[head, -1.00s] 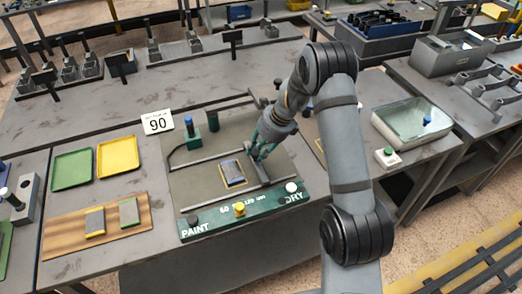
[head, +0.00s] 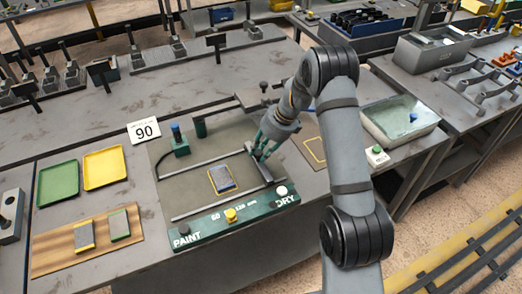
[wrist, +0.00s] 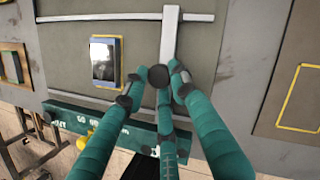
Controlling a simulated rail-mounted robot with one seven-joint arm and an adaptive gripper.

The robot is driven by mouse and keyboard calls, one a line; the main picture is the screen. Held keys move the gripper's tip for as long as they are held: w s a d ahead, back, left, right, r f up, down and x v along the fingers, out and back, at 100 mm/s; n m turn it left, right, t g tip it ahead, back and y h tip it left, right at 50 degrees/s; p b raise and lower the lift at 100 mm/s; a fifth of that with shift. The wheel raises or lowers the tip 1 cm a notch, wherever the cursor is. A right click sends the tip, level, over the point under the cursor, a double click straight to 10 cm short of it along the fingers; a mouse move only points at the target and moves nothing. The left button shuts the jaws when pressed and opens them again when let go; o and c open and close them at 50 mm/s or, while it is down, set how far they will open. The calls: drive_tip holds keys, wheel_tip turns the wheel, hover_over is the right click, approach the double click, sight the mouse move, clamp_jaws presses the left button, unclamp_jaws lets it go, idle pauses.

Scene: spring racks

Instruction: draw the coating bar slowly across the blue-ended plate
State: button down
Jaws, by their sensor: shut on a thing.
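The coating bar (head: 262,169) is a grey metal bar lying across two rails; it also shows in the wrist view (wrist: 170,38). My gripper (head: 260,152) is shut on the bar's dark round knob, seen between the fingertips in the wrist view (wrist: 158,80). The plate (head: 222,180) lies flat inside a yellow outline, left of the bar and apart from it. My fingers hide the bar's middle.
A green front strip (head: 210,224) has PAINT and DRY labels and a yellow knob (head: 231,215). A green block with a blue-topped post (head: 180,141) stands behind the plate.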

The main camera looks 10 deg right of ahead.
drive_tip(key=c, duration=1.8)
unclamp_jaws()
drive_tip(key=shift+w+a+r, duration=0.1)
drive_tip(key=shift+w+r, duration=0.2)
drive_tip(key=o, duration=0.4)
drive_tip(key=shift+s+f, duration=0.15)
drive_tip(key=v, duration=1.2)
drive_tip(key=shift+f, duration=0.1)
drive_tip(key=shift+x, duration=5.4)
